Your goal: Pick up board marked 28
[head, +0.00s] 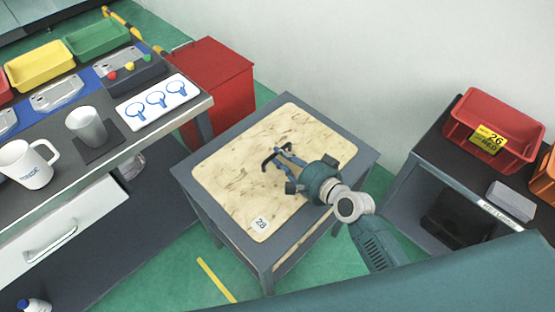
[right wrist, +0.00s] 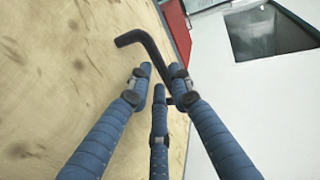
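The board marked 28 (head: 227,181) is a pale wooden panel lying flat on a small grey table, with a white 28 label (head: 260,224) at its near corner. A dark bent handle (head: 272,163) stands above the board's middle; it also shows in the right wrist view (right wrist: 143,38). My right gripper (head: 284,152) is over the board at this handle. In the right wrist view its blue fingers (right wrist: 161,75) are on both sides of the bar; whether they clamp it is unclear. My left gripper is not in view.
A workbench on the left holds a white mug (head: 25,165), a grey cup (head: 87,127) and coloured trays. A red cabinet (head: 212,88) stands behind the small table (head: 330,143). A shelf at right bears a red bin (head: 492,108) marked 26. Green floor lies between.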

